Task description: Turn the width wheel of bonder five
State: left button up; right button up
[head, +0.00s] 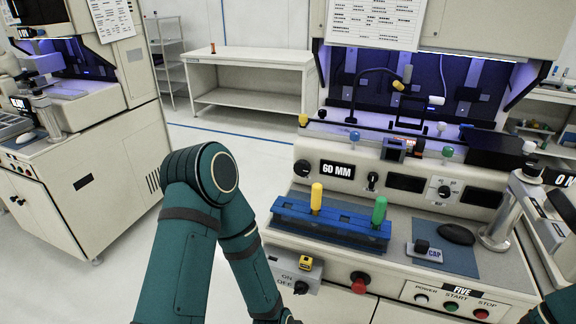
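Bonder five (400,277) stands at the right, its front panel marked FIVE. On its upright face a black knob (302,168) sits just left of a label reading 60 MM (337,170). A smaller black knob (372,181) is right of the label, and a dial (444,191) is farther right. No part is marked as the width wheel, so I cannot tell for certain which it is. My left arm bends in front of the machine's left side, and its gripper is out of view below. Only a bit of my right arm shows at the lower right corner.
A blue rack (330,224) with yellow and green handled tools stands on bonder five's deck. A CAP block (425,252), a dark mouse (457,235) and a metal post (500,215) are to its right. A red knob (359,283) juts from the front. Open floor lies left.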

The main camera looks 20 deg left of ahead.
aim_at(301, 167)
jog(key=j, duration=0.9)
jog(key=i+j+u, duration=0.1)
jog(key=i+j, duration=0.2)
